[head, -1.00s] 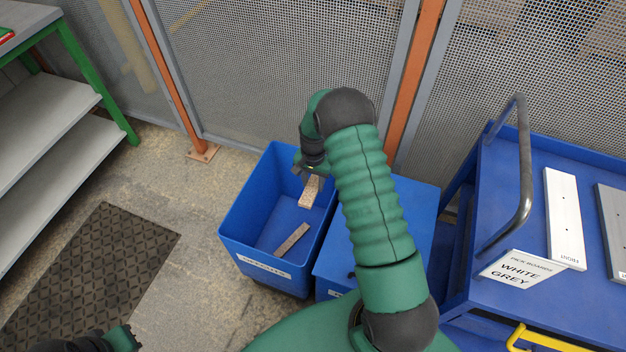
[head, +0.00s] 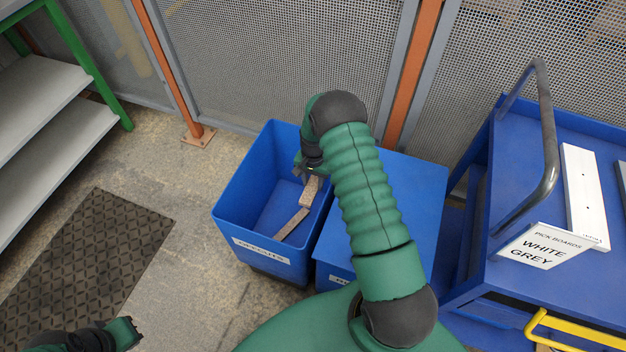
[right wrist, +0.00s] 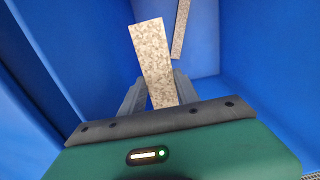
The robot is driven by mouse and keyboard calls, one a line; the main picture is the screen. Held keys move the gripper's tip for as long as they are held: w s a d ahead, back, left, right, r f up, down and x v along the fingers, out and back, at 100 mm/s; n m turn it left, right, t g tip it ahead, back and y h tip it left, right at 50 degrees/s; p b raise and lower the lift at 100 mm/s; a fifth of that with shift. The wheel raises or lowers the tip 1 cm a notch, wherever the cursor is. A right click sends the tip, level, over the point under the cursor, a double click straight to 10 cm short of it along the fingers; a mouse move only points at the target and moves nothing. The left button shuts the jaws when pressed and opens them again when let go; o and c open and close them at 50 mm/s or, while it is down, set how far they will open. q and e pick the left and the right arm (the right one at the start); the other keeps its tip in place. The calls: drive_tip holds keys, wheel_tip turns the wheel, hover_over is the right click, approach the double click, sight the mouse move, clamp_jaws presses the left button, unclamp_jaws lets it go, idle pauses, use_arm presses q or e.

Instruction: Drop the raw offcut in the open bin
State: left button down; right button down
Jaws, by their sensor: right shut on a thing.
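The raw offcut (head: 310,191) is a short speckled, tan-grey strip. My right gripper (head: 307,175) is shut on it, over the open blue bin (head: 228,216). In the right wrist view the offcut (right wrist: 153,60) stands out between the two grey fingers (right wrist: 160,95), with the blue bin walls around it. A second speckled strip (head: 291,224) lies on the bin floor; it also shows in the right wrist view (right wrist: 181,28). My left gripper (head: 130,332) shows only partly at the bottom left, and its fingers are unclear.
A closed blue bin (head: 372,205) stands right of the open one. A blue cart (head: 483,270) with a handle, a "WHITE GREY" sign (head: 540,247) and a white board (head: 583,195) is at the right. Shelves (head: 50,130) stand left; a mesh fence (head: 280,60) is behind.

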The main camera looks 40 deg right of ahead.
drive_tip(key=shift+f+b, duration=1.55)
drive_tip(key=shift+f, duration=1.2)
drive_tip(key=c, duration=0.8)
unclamp_jaws()
drive_tip(key=shift+r, duration=0.1)
drive_tip(key=shift+r+p, duration=2.4)
drive_tip(key=shift+r, duration=5.9)
